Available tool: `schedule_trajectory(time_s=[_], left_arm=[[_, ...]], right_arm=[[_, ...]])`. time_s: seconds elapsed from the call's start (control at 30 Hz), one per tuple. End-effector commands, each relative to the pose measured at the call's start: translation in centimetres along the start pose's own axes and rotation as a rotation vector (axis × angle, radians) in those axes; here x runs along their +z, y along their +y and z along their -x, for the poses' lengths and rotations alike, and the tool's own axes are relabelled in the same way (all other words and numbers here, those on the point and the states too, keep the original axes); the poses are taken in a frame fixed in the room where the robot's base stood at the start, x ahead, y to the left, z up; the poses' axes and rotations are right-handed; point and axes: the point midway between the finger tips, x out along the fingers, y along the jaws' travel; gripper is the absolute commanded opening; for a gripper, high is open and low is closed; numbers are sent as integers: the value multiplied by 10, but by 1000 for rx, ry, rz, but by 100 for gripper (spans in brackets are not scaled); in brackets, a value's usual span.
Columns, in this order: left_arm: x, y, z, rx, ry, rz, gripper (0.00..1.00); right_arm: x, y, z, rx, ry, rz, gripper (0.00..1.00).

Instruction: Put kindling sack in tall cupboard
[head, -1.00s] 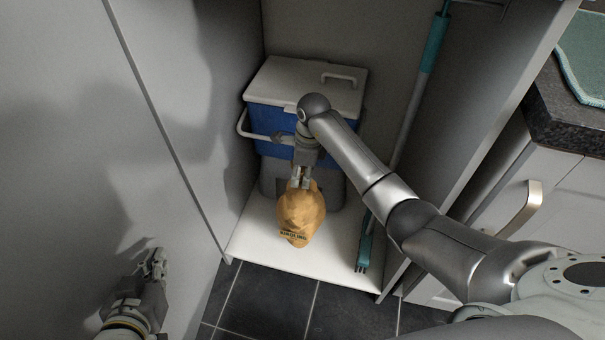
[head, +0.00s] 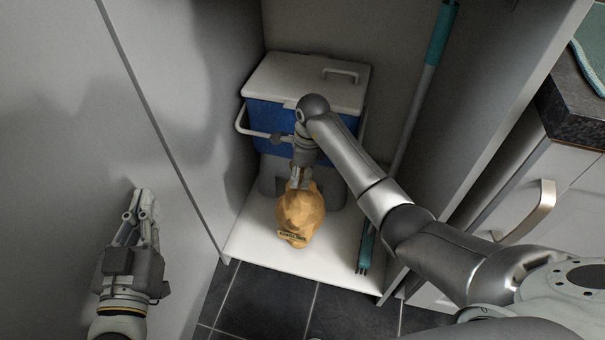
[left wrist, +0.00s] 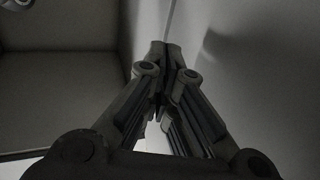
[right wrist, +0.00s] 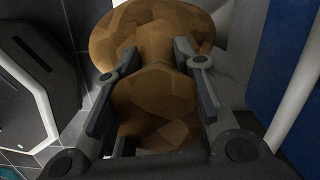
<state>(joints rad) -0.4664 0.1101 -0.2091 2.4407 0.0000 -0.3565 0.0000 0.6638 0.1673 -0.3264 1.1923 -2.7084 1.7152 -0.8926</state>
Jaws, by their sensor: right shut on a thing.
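The kindling sack (head: 301,214) is a tan, faceted bag with dark lettering. It is inside the tall cupboard, over its white floor panel (head: 255,247), in front of the cool box. I cannot tell whether it touches the panel. My right gripper (head: 299,180) is shut on the upper part of the sack. In the right wrist view the sack (right wrist: 155,105) lies between its fingers, with a bulging end beyond them. My left gripper (head: 146,194) is empty, beside the grey panel on the left. In the left wrist view its fingertips (left wrist: 165,47) meet.
A blue cool box (head: 270,113) with a white lid and handle stands at the back of the cupboard. A teal-and-grey broom-like pole (head: 409,125) leans at the right. A worktop (head: 577,105) and handled door (head: 530,212) are outside, right.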

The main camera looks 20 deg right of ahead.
Motion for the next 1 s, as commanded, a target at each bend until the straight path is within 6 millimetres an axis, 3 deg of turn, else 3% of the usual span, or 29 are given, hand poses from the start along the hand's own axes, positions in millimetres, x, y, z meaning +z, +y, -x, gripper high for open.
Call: schedule_trajectory(time_s=[0.5,0.7,1.0], left_arm=[[-73,10,11,22,414,12,0],[-86,11,17,26,491,15,0],[-89,11,18,26,502,16,0]], right_arm=[[10,1,-12,-12,-10,7,0],[11,2,-14,-11,-10,8,0],[11,2,-14,-12,-10,8,0]])
